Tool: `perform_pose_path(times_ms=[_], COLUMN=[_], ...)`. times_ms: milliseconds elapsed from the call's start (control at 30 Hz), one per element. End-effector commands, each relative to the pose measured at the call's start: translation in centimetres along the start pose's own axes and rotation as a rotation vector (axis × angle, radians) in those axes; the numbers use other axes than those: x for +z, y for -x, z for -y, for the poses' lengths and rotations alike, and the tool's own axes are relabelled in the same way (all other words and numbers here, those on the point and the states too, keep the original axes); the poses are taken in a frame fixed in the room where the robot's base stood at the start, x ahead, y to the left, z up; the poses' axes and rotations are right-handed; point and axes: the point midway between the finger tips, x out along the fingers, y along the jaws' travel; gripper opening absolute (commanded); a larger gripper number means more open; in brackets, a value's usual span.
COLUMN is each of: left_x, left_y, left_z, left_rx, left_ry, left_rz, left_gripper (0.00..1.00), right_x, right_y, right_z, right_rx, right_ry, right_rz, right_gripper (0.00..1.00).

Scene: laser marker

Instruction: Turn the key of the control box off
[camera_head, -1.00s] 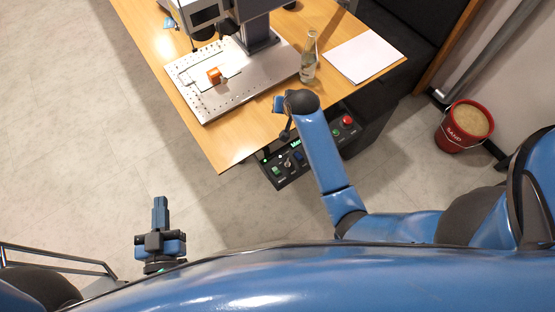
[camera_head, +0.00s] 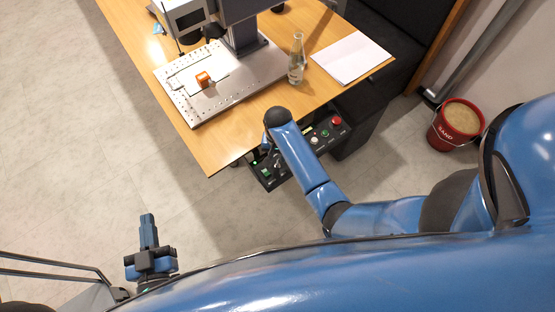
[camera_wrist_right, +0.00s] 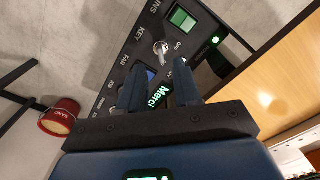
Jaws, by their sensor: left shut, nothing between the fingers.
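The control box (camera_head: 326,134) is a black panel at the table's front edge, with a red button and a green switch. In the right wrist view the silver key (camera_wrist_right: 161,47) sits in the panel (camera_wrist_right: 140,42) beside the "KEY" label, near the "ON" mark. My right gripper (camera_wrist_right: 160,66) is open, its two fingers apart and pointing at the key, with the key just past the fingertips. I cannot tell whether they touch it. In the head view my right arm hides most of that gripper. My left gripper (camera_head: 147,217) is shut and empty, over the floor at lower left.
The wooden table (camera_head: 215,145) holds a marking machine with a perforated plate (camera_head: 185,108), an orange block (camera_head: 203,79), a glass bottle (camera_head: 297,62) and white paper (camera_head: 350,55). A red sand bucket (camera_head: 447,133) stands on the floor at right.

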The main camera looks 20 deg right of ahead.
Motion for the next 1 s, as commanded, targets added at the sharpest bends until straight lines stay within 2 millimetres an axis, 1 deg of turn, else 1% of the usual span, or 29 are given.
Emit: perform_pose_path(times_ms=[33, 100, 300, 500, 733, 933, 967, 1000], left_x=[0.1, 0.1, 0.3, 0.3, 0.3, 0.3, 0.3, 0.3], left_y=[0.0, 0.0, 0.0, 0.0, 0.0, 0.0, 0.0, 0.0], left_z=[0.0, 0.0, 0.0, 0.0, 0.0, 0.0, 0.0, 0.0], left_rx=[0.000, 0.000, 0.000, 0.000, 0.000, 0.000, 0.000, 0.000], left_ry=[0.000, 0.000, 0.000, 0.000, 0.000, 0.000, 0.000, 0.000], left_rz=[0.000, 0.000, 0.000, 0.000, 0.000, 0.000, 0.000, 0.000], left_gripper=[0.00, 0.00, 0.00, 0.00, 0.00, 0.00, 0.00, 0.00], right_x=[0.0, 0.0, 0.0, 0.0, 0.0, 0.0, 0.0, 0.0], right_y=[-0.9, -1.9, -3.8, -4.5, -4.5, -4.5, -4.5, -4.4], right_z=[0.0, 0.0, 0.0, 0.0, 0.0, 0.0, 0.0, 0.0], right_rx=[0.001, 0.001, 0.000, -0.001, -0.001, -0.001, -0.001, -0.001], right_ry=[0.000, 0.000, 0.001, 0.001, 0.001, 0.001, 0.001, 0.001], right_rz=[0.002, 0.001, 0.000, -0.001, -0.001, -0.001, -0.001, -0.001], right_gripper=[0.33, 0.33, 0.33, 0.33, 0.33, 0.02, 0.00, 0.00])
